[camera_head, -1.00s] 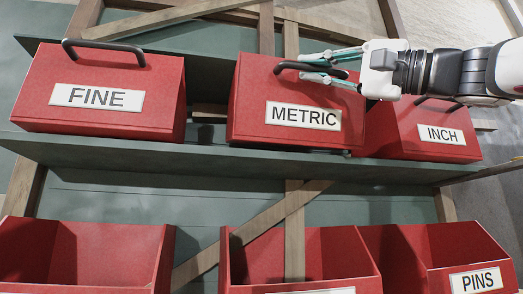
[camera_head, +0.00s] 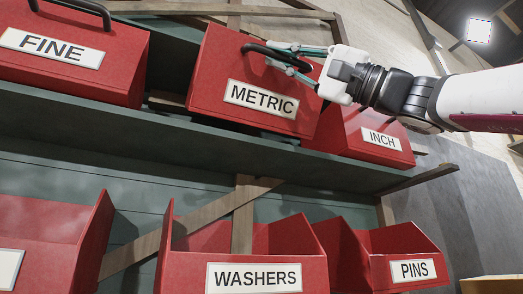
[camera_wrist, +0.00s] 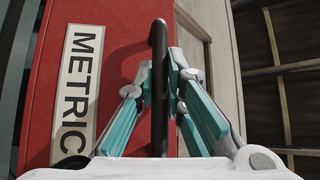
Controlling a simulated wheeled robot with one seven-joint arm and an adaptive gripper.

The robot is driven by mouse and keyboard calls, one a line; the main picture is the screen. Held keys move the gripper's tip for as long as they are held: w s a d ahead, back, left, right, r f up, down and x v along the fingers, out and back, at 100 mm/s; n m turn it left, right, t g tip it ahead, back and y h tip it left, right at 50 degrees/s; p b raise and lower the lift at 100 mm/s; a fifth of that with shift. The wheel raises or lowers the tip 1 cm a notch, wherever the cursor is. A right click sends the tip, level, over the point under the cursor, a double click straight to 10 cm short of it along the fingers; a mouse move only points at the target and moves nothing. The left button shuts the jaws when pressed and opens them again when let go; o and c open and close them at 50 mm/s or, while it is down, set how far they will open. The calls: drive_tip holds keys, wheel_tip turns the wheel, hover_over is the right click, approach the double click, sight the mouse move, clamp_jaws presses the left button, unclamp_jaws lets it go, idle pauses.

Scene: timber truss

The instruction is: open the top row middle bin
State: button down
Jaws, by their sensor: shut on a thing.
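The middle bin of the top row is red and labelled METRIC (camera_head: 226,75). Its dark bar handle (camera_head: 257,49) runs across its upper front. My gripper (camera_head: 288,57) reaches in from the right and is shut on this handle. In the wrist view, the handle (camera_wrist: 159,40) passes between the teal-padded fingers of my gripper (camera_wrist: 160,80), and the METRIC label (camera_wrist: 78,85) stands sideways at left. In the head view, the bin sits at the front of the green upper shelf (camera_head: 130,122). How far it is pulled out is hard to tell.
The FINE bin (camera_head: 60,75) stands to the left and the INCH bin (camera_head: 375,150) to the right, partly behind my gripper. Below are open red bins, including WASHERS (camera_head: 250,255) and PINS (camera_head: 400,262). Timber braces cross behind the shelves.

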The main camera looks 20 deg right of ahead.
idle(0.3)
drive_tip(key=c, duration=1.7)
unclamp_jaws()
drive_tip(key=shift+o, duration=0.2)
drive_tip(key=v, duration=1.2)
drive_tip(key=shift+w+f, duration=0.15)
